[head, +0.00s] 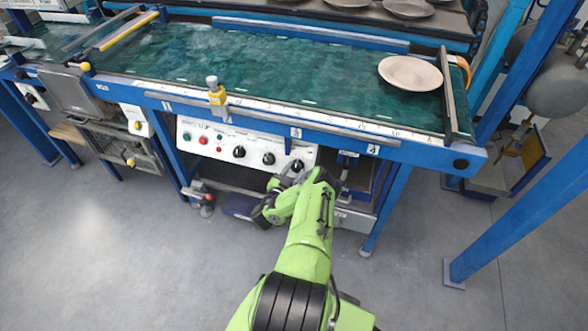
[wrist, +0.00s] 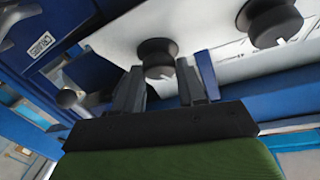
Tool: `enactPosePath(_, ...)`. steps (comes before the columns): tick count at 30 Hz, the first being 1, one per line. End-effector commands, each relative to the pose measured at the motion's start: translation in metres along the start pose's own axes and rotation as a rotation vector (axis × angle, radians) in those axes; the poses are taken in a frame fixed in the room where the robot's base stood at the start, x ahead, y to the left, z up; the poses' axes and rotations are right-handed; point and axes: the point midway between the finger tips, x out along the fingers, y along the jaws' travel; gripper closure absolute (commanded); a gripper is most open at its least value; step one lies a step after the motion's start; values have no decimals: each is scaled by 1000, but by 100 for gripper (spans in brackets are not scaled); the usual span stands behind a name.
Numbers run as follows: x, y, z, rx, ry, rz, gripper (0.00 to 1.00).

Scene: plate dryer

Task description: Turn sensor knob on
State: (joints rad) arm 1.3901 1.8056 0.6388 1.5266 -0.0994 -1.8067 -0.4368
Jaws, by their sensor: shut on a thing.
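The white control panel (head: 205,136) under the green table carries a row of black knobs. The left knob (head: 239,152), middle knob (head: 268,159) and right knob (head: 297,165) show in the head view. My gripper (head: 285,180) is at the panel's lower right. In the wrist view, my gripper (wrist: 160,70) has its dark fingers on either side of a black knob (wrist: 156,52) and is shut on it. The knob has a pale mark on its rim. Another knob (wrist: 270,22) is to the right, clear of the fingers. I cannot read which is the sensor knob.
The blue-framed table with a green belt (head: 270,65) overhangs the panel; a pale plate (head: 410,73) lies on it at right. Blue legs (head: 388,205) stand beside the arm. A blue part (wrist: 208,72) is close to the right finger. Open grey floor lies in front.

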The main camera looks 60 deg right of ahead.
Motion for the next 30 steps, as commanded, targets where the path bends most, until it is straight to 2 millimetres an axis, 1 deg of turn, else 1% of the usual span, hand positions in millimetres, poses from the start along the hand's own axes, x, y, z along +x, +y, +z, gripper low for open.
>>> enactPosePath(1,0,-1,-3,40,-1,26,90)
enactPosePath(9,0,-3,-3,261,0,155,90)
enactPosePath(18,0,-4,-3,472,1,275,90)
enactPosePath(24,1,-5,-2,567,0,329,90)
enactPosePath(30,1,-6,-2,619,1,360,90)
